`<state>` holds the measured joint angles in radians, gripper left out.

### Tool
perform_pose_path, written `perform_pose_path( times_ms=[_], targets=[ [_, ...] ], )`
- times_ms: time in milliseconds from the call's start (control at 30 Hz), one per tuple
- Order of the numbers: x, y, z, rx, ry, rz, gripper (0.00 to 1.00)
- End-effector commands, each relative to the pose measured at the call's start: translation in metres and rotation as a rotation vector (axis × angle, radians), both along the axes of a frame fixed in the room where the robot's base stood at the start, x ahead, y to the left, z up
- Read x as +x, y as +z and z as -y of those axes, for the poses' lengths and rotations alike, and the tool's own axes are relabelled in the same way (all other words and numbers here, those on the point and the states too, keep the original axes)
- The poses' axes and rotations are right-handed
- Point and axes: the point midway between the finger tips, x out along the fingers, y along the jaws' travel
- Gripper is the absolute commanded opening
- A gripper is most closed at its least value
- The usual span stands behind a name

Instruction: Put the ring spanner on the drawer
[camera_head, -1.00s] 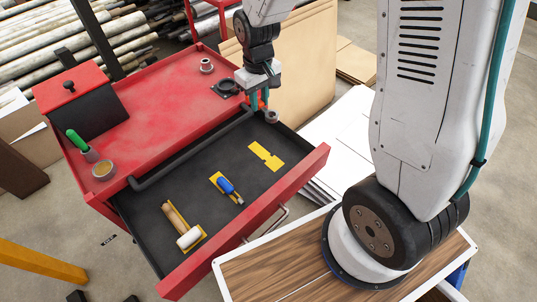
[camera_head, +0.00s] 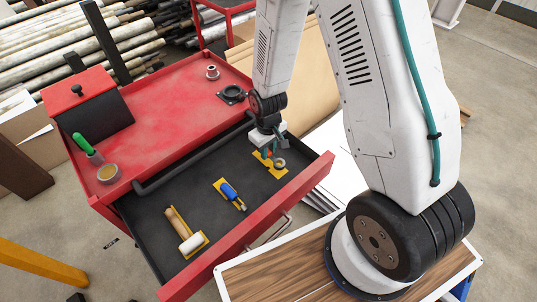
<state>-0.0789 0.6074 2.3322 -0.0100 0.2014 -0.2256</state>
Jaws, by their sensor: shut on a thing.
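The open drawer (camera_head: 200,182) of the red cabinet has a dark liner with yellow tool outlines. My gripper (camera_head: 268,153) points down over the right part of the drawer, at the right yellow outline (camera_head: 274,178). It is shut on the ring spanner (camera_head: 280,163), whose grey ring end shows just right of the fingers. The rest of the spanner is hidden by the gripper. I cannot tell whether the spanner touches the drawer liner.
A wooden-handled mallet (camera_head: 186,232) and a blue-handled tool (camera_head: 230,193) lie on their own yellow outlines in the drawer. The red drawer front (camera_head: 248,225) stands up as a wall.

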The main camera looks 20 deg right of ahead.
Motion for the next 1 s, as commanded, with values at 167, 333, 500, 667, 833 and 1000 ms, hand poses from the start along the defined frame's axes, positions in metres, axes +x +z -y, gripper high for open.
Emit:
perform_pose_path(
  times_ms=[167, 333, 500, 667, 833, 1000],
  targets=[
    [-0.001, -0.026, 0.000, 0.000, 0.000, -0.003, 0.00],
    [0.000, -0.028, 0.000, 0.000, 0.000, 0.000, 0.00],
    [0.000, -0.030, 0.000, 0.000, 0.000, -0.001, 0.00],
    [0.000, -0.031, 0.000, 0.000, 0.000, -0.001, 0.45],
    [0.000, -0.031, 0.000, 0.000, 0.000, -0.001, 0.45],
    [0.000, -0.028, 0.000, 0.000, 0.000, 0.001, 0.45]
  ],
)
